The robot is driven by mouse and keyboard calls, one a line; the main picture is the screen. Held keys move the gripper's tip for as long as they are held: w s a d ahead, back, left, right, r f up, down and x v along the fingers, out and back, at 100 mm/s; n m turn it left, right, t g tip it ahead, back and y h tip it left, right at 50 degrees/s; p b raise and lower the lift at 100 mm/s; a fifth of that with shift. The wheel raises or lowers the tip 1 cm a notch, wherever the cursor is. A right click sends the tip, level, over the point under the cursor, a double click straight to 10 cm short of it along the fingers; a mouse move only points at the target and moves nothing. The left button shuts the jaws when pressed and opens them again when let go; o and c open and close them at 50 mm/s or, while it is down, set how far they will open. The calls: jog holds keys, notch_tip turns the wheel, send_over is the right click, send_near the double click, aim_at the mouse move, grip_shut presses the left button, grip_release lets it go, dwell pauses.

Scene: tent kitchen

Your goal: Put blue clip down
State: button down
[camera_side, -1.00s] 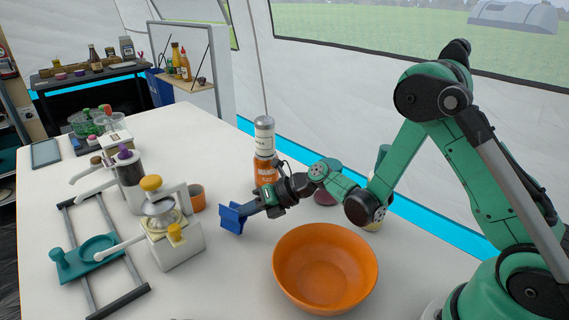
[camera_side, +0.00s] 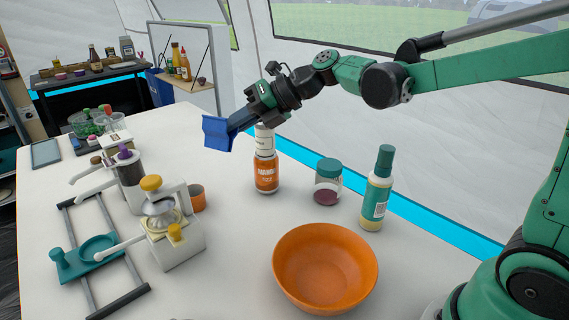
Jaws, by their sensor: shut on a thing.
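The blue clip (camera_side: 216,133) is in the side view, held in the air above the middle of the white table. My gripper (camera_side: 243,115) is shut on it. The clip's wide blue end points down and to the left, and my fingers at its other end are partly hidden. The clip and gripper appear in front of the top of a tall white and orange bottle (camera_side: 266,172); I cannot tell how far apart they are.
An orange bowl (camera_side: 325,268) stands at the table's front right. A teal-lidded jar (camera_side: 328,182) and a teal-capped bottle (camera_side: 377,190) stand behind it. A juicer-like device (camera_side: 172,230), an orange cup (camera_side: 197,198) and a teal frame (camera_side: 97,250) stand left. Table (camera_side: 235,270) is bare left of the bowl.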

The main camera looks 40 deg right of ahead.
jog(key=s+a+n+g+y, duration=0.2)
jog(key=s+a+n+g, duration=0.7)
jog(key=n, duration=0.8)
jog(key=shift+n+g, duration=0.3)
jog(key=shift+g, duration=0.2)
jog(key=f, duration=0.6)
jog(key=w+f, duration=0.1)
jog(key=f, duration=0.5)
jog(key=w+f, duration=0.1)
jog(key=f, duration=0.5)
jog(key=shift+d+f, duration=0.3)
jog(key=shift+f, duration=0.05)
jog(key=c, duration=1)
grip_release()
jog(key=shift+f, duration=0.1)
jog(key=shift+o, duration=0.3)
